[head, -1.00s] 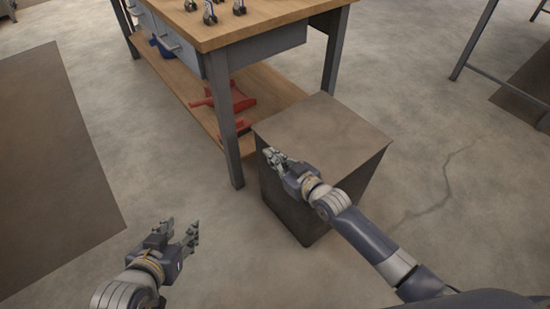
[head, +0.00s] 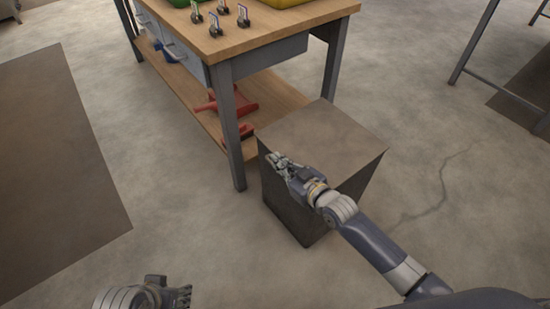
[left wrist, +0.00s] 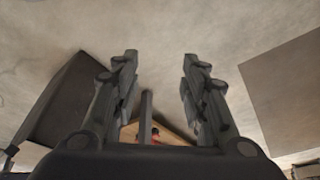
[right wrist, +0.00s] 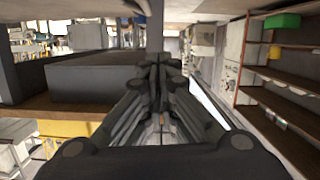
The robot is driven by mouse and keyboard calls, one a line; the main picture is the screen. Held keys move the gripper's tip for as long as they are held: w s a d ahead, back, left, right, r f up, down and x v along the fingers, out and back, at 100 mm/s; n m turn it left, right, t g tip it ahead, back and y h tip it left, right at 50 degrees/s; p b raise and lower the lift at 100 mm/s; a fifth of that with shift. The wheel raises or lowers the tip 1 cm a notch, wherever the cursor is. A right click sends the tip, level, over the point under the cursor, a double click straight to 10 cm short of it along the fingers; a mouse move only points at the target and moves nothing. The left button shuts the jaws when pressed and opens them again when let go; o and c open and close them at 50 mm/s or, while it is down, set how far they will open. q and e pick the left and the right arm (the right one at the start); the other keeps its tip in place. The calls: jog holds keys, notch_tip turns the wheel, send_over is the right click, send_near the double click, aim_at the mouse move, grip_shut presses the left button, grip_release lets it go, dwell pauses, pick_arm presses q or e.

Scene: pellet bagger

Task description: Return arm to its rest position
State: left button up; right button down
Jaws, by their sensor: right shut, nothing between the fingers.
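My right gripper (head: 278,161) is in front of the grey box in the head view, its fingers over the box's near left edge. In the right wrist view its fingers (right wrist: 158,75) are together with nothing between them. My left gripper (head: 184,294) is at the bottom edge of the head view, partly cut off. In the left wrist view its two fingers (left wrist: 158,70) stand wide apart, with nothing between them but the floor and a bench behind.
A grey box (head: 325,132) stands beside a wooden workbench (head: 275,32). Several small tools and yellow and green bins (head: 288,2) are on the bench. Red objects (head: 236,103) lie on its lower shelf. A dark mat (head: 60,170) lies left; the floor between is clear.

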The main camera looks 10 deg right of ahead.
pick_arm(q)
jog(key=p+x, duration=0.1)
jog(key=x, duration=0.6)
jog(key=shift+s+d+f, duration=0.15)
jog(key=shift+s+d, duration=0.05)
jog(key=shift+s, duration=0.15)
pick_arm(e)
jog(key=v, duration=0.7)
